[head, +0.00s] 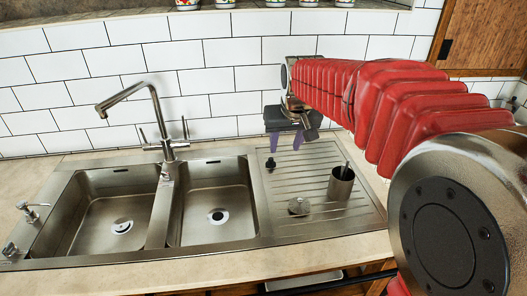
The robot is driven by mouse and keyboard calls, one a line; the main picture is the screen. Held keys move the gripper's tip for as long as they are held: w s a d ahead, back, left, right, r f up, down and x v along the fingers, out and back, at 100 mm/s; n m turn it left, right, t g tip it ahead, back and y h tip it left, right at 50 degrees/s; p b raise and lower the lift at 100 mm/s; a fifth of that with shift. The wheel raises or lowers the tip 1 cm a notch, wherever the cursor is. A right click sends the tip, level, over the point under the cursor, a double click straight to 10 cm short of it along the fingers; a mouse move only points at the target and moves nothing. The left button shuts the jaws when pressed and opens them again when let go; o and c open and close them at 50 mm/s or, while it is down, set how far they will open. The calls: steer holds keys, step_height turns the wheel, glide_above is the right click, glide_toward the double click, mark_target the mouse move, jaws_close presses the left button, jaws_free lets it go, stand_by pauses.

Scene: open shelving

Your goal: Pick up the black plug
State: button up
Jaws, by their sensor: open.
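A small black plug (270,163) sits on the ribbed steel drainboard, at its back left, next to the right sink basin. My gripper (285,146) is over the back of the drainboard, with its two purple fingers pointing down. It is open, and nothing shows between the fingers. In the picture the left finger is just above the plug. The gap in height and depth between them is hard to tell from this one view.
A metal cup (341,184) holding something and a round metal strainer (299,206) stand on the drainboard (325,228). A tall faucet (158,115) rises behind two empty basins. The tiled wall (235,80) is close behind my gripper.

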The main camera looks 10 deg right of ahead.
glide_toward(271, 160)
step_height(271, 160, up, 4)
steer(key=shift+s+a+f, duration=0.1)
steer(key=shift+s+f, duration=0.05)
steer(key=shift+s, duration=0.2)
steer(key=x, duration=0.8)
steer(key=shift+f, duration=0.35)
steer(key=shift+s+d+x, duration=0.1)
steer(key=shift+x, duration=1.2)
steer(key=shift+s+d+x, duration=0.1)
steer(key=shift+x, duration=1.2)
steer(key=shift+f, duration=0.1)
steer(key=shift+c, duration=0.6)
steer(key=c, duration=0.7)
